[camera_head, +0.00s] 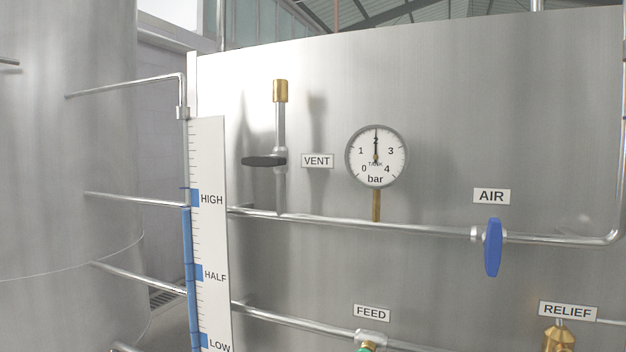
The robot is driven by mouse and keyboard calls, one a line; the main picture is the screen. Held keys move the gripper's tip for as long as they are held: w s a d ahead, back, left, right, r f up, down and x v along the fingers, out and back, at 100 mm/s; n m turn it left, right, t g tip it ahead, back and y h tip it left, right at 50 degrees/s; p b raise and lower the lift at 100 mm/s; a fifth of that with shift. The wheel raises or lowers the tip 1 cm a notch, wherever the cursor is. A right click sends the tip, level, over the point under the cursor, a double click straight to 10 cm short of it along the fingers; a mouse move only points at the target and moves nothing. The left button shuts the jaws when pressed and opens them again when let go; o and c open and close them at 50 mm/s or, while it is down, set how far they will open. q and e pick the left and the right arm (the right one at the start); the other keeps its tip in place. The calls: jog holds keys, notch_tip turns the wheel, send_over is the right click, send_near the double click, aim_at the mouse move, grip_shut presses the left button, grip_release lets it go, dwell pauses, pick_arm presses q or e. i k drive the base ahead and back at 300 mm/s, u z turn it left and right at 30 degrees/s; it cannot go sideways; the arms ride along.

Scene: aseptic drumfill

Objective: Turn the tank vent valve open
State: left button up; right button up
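The tank vent valve has a dark, flat handle (264,161) that lies level, pointing left across a short upright pipe (280,125). A brass cap (280,91) tops this pipe. A white VENT label (317,161) is just right of the handle. The round tank pressure gauge (377,156) stands to the right on a brass stem, its needle pointing straight up. Neither of my grippers is in view, and nothing touches the vent handle.
A steel pipe (400,226) runs across below the vent, with a blue AIR handle (493,248) hanging upright. A level scale (211,240) with a blue column stands left. FEED (372,313) and RELIEF (567,310) labels are lower right. A large tank (65,150) is at left.

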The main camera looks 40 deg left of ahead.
aim_at(267, 160)
jog(key=u, duration=1.6)
jog(key=k, duration=0.6)
jog(key=u, duration=0.65)
jog(key=i, duration=1.05)
jog(key=u, duration=0.1)
